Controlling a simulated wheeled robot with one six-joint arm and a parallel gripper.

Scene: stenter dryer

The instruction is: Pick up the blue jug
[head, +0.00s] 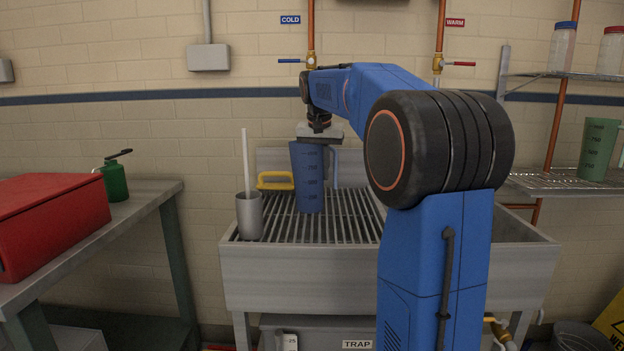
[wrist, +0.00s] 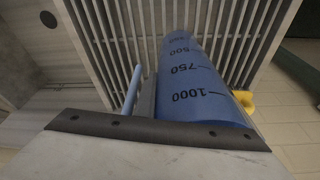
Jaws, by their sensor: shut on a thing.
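The blue jug (head: 309,180) with dark measuring marks stands upright on or just over the slatted rack of the sink. Its handle (head: 336,165) is on the right side in the head view. My gripper (head: 319,134) is at the top of the jug, pointing down, and is shut on it. In the wrist view the blue jug (wrist: 190,85) fills the middle, with its marks readable and the gripper body across the bottom. The fingertips are mostly hidden, and I cannot tell whether the jug's base touches the slats.
A grey metal cup (head: 249,216) with a white rod stands on the rack (head: 345,222) left of the jug. A yellow-handled thing (head: 274,181) lies behind it. A green jug (head: 598,150) is on the right shelf. A red box (head: 45,222) and green oil can (head: 114,180) are on the left table.

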